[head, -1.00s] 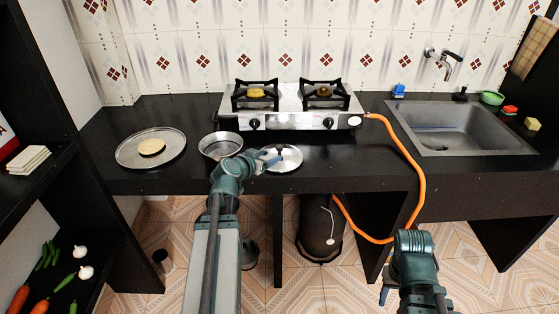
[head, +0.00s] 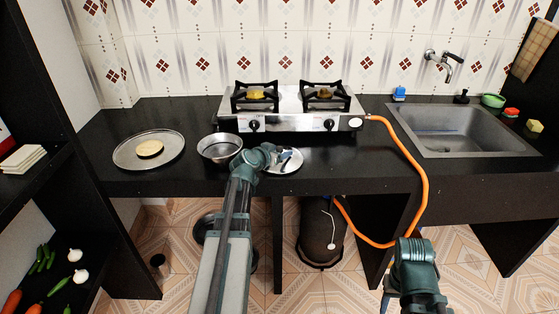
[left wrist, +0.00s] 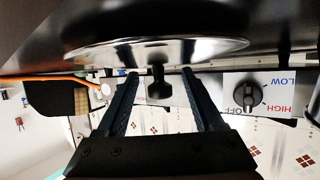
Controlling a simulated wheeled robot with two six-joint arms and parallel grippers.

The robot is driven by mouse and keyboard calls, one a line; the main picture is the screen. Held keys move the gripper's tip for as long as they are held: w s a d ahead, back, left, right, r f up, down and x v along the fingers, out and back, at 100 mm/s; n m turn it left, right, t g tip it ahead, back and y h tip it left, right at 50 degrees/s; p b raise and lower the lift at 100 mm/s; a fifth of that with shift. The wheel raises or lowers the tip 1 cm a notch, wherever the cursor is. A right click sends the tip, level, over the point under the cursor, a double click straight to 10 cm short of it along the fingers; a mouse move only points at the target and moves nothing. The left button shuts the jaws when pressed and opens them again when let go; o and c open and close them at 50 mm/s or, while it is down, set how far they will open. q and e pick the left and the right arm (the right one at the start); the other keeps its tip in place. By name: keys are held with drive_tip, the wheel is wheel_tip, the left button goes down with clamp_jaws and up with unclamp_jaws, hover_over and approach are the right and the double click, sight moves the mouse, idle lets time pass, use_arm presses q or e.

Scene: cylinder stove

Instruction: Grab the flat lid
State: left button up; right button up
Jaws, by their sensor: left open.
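The flat lid (head: 287,168) is a round metal disc with a dark knob, lying on the black counter in front of the stove. My left gripper (head: 284,156) is over the lid in the head view and covers part of it. In the left wrist view, which is upside down, the lid (left wrist: 150,52) is close and its knob (left wrist: 158,85) stands between the two open fingers (left wrist: 160,76), apart from both. My right arm hangs low in front of the counter; its gripper is mostly hidden behind the arm.
A metal pan (head: 220,147) stands just left of the lid. A round tray (head: 125,154) with a flat bread (head: 149,148) is farther left. The stove (head: 290,112) is behind, and an orange hose (head: 424,180) runs down on the right. The counter right of the lid is clear.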

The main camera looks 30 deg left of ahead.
use_arm(q)
clamp_jaws()
drive_tip(key=shift+r, duration=0.1)
use_arm(e)
drive_tip(key=shift+r, duration=0.15)
